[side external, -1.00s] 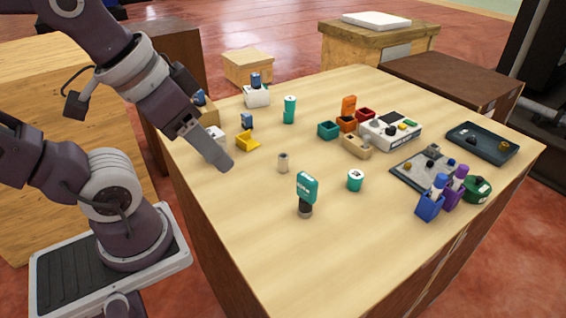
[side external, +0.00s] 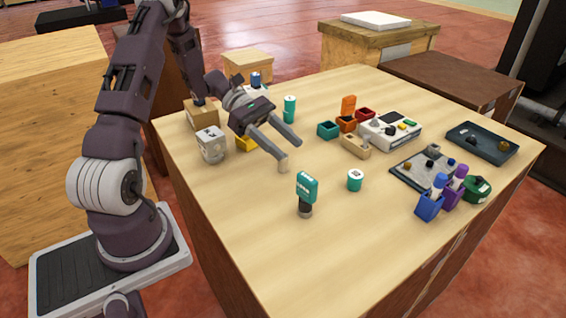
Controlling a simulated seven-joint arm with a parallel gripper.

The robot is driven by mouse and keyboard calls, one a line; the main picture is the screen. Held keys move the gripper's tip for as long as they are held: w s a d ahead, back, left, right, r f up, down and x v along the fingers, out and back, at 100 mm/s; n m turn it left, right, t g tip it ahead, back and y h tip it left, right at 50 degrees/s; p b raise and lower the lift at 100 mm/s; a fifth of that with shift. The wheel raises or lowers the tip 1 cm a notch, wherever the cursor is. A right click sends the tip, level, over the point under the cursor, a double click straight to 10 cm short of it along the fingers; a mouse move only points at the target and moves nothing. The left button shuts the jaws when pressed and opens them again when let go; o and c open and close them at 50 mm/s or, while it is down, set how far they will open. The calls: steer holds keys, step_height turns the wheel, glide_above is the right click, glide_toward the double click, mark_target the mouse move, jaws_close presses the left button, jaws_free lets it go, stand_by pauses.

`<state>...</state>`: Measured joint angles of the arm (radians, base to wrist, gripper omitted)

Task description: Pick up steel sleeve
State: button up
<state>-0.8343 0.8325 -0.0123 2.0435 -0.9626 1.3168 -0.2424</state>
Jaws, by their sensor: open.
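The small pale metallic cylinder, which looks like the steel sleeve (side external: 283,167), stands upright on the table left of centre. My gripper (side external: 290,149) is open, its two fingers slanting down to the right. In this view the nearer fingertip overlaps the top of the sleeve. I cannot tell whether it touches, or whether the sleeve sits between the fingers. Nothing shows held in the jaws.
A teal-topped tool (side external: 307,188) stands upright in front, with a teal-and-white cylinder (side external: 355,180) to its right. A white container (side external: 212,145) and a yellow part (side external: 246,146), partly hidden, are left. Another teal cylinder (side external: 289,108) stands behind. The front tabletop is clear.

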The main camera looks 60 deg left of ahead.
mark_target(287, 160)
step_height(287, 160, down, 4)
steer(key=shift+d, duration=0.15)
steer(key=shift+x, duration=0.9)
steer(key=shift+w+d, duration=0.15)
steer(key=shift+d, duration=0.3)
jaws_close()
